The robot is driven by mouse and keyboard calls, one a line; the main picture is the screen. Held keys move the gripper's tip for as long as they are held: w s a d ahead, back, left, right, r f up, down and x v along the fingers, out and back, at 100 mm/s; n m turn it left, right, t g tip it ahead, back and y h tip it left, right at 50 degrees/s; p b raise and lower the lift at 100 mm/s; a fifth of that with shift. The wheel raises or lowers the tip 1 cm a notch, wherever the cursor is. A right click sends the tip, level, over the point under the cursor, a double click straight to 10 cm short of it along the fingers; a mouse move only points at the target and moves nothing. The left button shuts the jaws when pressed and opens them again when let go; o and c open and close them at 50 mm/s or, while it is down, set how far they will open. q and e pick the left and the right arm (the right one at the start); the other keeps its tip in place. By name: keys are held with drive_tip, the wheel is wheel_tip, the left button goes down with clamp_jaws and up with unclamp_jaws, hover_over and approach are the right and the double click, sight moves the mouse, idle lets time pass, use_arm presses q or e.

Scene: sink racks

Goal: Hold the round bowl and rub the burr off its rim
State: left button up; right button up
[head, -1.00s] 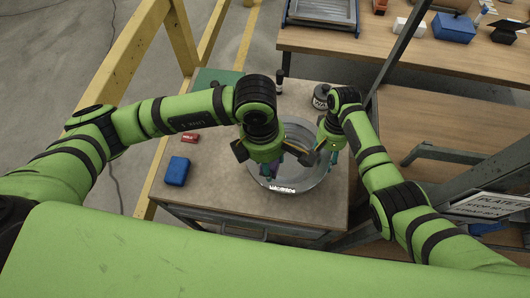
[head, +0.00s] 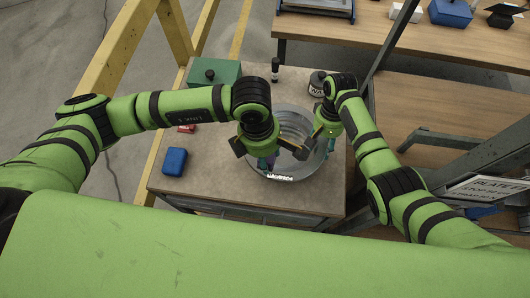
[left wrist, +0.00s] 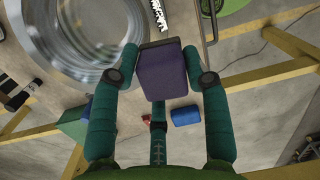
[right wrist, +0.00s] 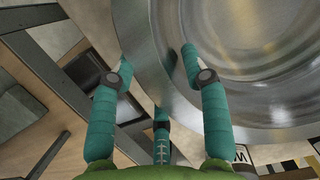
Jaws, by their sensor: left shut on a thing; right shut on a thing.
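The round bowl (head: 312,172) is shiny metal and stands on the brown worktop, its inside partly covered by my grippers in the head view. It also shows in the left wrist view (left wrist: 40,62) and the right wrist view (right wrist: 165,60). My left gripper (head: 268,160) is shut on a purple block (left wrist: 163,72), close to the bowl's rim. I cannot tell whether block and rim touch. My right gripper (head: 328,146) is shut on the bowl's wall at its right side, one finger inside and one outside.
A blue block (head: 174,161) and a red box (head: 187,129), partly behind my left arm, lie on the left of the worktop (head: 200,186). A green box (head: 224,72), a dark bottle (head: 275,70) and a lidded jar (head: 317,84) stand behind. A metal post (head: 395,45) rises at right.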

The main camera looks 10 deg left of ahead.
sight(291, 176)
use_arm(q)
drive_tip(key=shift+f, duration=3.4)
use_arm(e)
drive_tip(key=shift+s+d+f, duration=0.1)
use_arm(q)
drive_tip(key=shift+d+f, duration=0.45)
drive_tip(key=shift+f, duration=0.15)
drive_tip(key=shift+c, duration=0.9)
drive_tip(key=shift+d+f, duration=0.1)
drive_tip(key=shift+d, duration=2.9)
drive_tip(key=shift+a, duration=3.5)
drive_tip(key=shift+r, duration=4.1)
use_arm(e)
drive_tip(key=o, duration=1.2)
drive_tip(key=shift+c, duration=0.2)
